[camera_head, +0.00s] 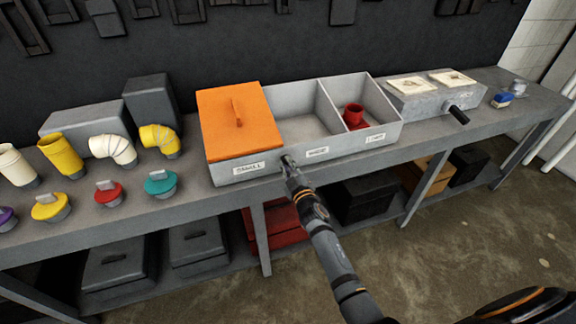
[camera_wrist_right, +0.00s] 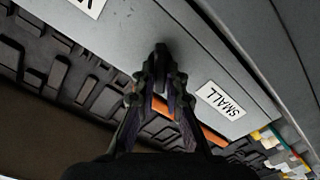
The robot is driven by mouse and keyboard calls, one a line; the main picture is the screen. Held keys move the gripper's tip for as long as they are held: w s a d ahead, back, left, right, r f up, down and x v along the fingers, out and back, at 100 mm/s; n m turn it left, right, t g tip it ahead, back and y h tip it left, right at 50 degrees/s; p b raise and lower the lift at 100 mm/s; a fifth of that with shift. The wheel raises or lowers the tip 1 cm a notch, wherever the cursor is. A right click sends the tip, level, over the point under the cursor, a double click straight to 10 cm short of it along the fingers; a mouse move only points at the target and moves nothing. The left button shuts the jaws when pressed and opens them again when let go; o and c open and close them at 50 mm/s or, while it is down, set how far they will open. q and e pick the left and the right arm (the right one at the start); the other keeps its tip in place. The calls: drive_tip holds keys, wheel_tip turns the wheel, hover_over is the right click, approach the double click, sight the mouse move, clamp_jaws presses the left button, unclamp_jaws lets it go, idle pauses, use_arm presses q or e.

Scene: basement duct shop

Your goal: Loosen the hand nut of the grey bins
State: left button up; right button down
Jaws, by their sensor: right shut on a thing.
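The grey bins (camera_head: 219,174) stand on the bench as one long box with three compartments. An orange lid (camera_head: 222,134) with a handle covers the left compartment, and the middle one is open and empty. A red piece (camera_head: 354,114) sits in the right one. My right gripper (camera_head: 287,160) is at the front wall, between the left and middle labels. In the right wrist view its fingers (camera_wrist_right: 161,55) are closed together against that wall, beside the SMALL label (camera_wrist_right: 220,99). They are shut on the hand nut, which they hide. My left gripper is not in view.
A grey box (camera_head: 428,100) with a black handle (camera_head: 458,115) stands right of the bins. Elbow pipes (camera_head: 112,150) and coloured caps (camera_head: 109,194) stand on the left. Dark boxes (camera_head: 199,245) and a red box (camera_head: 283,229) fill the lower shelf.

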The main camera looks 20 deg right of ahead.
drive_tip(key=n, duration=0.5)
drive_tip(key=shift+f, duration=0.15)
drive_tip(key=shift+a+f+n+b, duration=0.1)
drive_tip(key=shift+n+b, duration=0.2)
drive_tip(key=shift+n, duration=2.2)
drive_tip(key=c, duration=1.4)
unclamp_jaws()
drive_tip(key=s, duration=1.2)
drive_tip(key=shift+d, duration=0.2)
